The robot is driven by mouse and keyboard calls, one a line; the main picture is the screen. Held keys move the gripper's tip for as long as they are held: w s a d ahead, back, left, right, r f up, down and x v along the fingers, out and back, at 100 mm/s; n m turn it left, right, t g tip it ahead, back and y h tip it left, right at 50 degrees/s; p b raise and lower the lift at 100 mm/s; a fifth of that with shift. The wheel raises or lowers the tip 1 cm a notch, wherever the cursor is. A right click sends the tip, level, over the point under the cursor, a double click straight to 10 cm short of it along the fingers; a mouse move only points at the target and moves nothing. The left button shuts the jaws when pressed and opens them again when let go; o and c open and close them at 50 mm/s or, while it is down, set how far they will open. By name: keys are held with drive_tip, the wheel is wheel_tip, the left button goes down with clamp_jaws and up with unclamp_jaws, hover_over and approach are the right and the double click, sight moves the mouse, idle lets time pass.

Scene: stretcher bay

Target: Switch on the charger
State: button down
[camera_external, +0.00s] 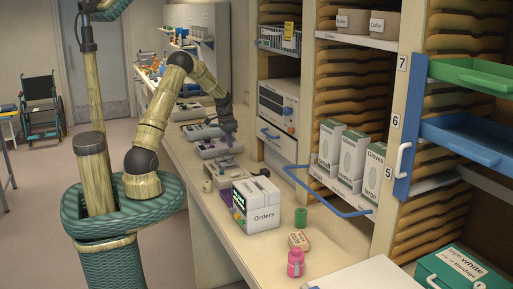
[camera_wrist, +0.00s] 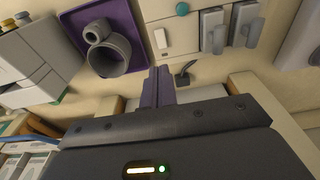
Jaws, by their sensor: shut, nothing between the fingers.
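In the wrist view, a cream unit (camera_wrist: 178,38) that looks like the charger carries a round teal button, a small pale rectangle and two grey blocks. A small dark lever or cable end (camera_wrist: 185,72) shows at its near edge. My gripper (camera_wrist: 158,72) has its purple fingers together and empty, just short of the unit and left of the dark piece; I cannot tell whether they touch anything. In the external view my gripper (camera_external: 230,138) points down over the counter, beside a grey device (camera_external: 214,148). Which counter device is the charger is unclear there.
A purple tray (camera_wrist: 108,20) with a grey round part lies left of the cream unit. Shelves with a blue rail (camera_external: 325,203) stand right.

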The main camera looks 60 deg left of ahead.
sight(236, 173)
drive_tip(key=shift+f+b, duration=0.15)
drive_tip(key=shift+b, duration=0.4)
drive_tip(key=b, duration=0.2)
drive_tip(key=t+b, duration=0.1)
drive_tip(key=b, duration=0.1)
drive_tip(key=shift+a+r, duration=0.15)
drive_tip(key=shift+r, duration=0.1)
drive_tip(key=p+x, duration=0.4)
drive_tip(key=x, duration=1)
drive_tip(key=shift+p, duration=0.35)
